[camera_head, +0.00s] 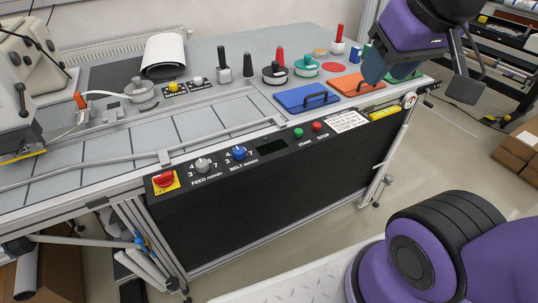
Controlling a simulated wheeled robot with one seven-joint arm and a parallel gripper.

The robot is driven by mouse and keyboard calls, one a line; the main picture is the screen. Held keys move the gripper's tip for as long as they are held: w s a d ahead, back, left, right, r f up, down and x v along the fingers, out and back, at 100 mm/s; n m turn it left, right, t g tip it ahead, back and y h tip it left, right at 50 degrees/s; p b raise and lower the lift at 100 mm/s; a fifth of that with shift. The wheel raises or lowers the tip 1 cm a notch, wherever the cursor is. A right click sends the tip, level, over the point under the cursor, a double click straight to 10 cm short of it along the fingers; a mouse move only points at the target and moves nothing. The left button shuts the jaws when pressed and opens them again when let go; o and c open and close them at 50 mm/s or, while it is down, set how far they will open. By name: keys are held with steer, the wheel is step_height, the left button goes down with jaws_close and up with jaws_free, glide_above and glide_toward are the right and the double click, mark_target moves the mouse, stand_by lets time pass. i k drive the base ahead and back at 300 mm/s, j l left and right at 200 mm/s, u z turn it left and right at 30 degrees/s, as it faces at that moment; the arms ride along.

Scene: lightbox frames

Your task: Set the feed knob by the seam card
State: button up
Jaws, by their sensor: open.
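The feed knob (203,165) is a grey dial on the black front panel, with numbers around it and the label "FEED" below. Its exact setting is too small to read. The seam card (346,122) looks to be the white printed card at the right of the panel; its text is too small to read. My gripper (430,78) is at the upper right, above the table's right end, open and holding nothing. It is well apart from the knob and the card.
A blue belt knob (239,153) sits right of the feed knob, and a red switch on a yellow plate (165,181) left of it. Green (298,133) and red (317,127) buttons follow. Blue (307,96) and orange (356,83) handled plates and several stamps stand above.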

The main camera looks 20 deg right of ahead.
mark_target(203, 166)
steer(key=z, duration=0.7)
steer(key=u, duration=1.3)
steer(key=i+l+z, duration=0.25)
steer(key=i+l, duration=0.1)
steer(key=l, duration=0.05)
